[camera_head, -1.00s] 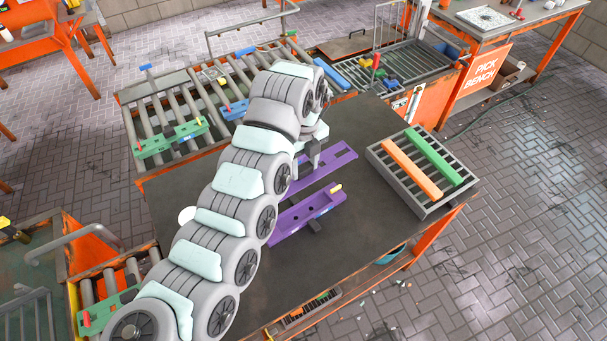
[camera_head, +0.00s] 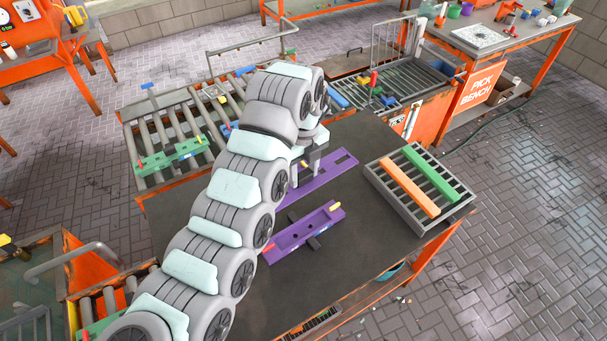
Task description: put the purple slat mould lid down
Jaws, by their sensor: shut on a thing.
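The purple slat mould lid (camera_head: 332,172) is a long flat plate with slots, lying level at or just above the dark table top. I cannot tell whether it touches the table. My gripper (camera_head: 306,172) points down and is shut on the lid near its middle-left part. My arm hides the lid's lower left end. The purple mould body (camera_head: 305,231), with a yellow peg and a red peg at its ends, lies on the table in front of the lid, roughly parallel to it and apart from it.
A grey rack (camera_head: 448,208) with an orange slat (camera_head: 410,187) and a green slat (camera_head: 431,170) stands at the table's right. Behind is a roller conveyor (camera_head: 165,125) with a green mould (camera_head: 170,156). The dark table (camera_head: 362,245) is bare between mould and rack.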

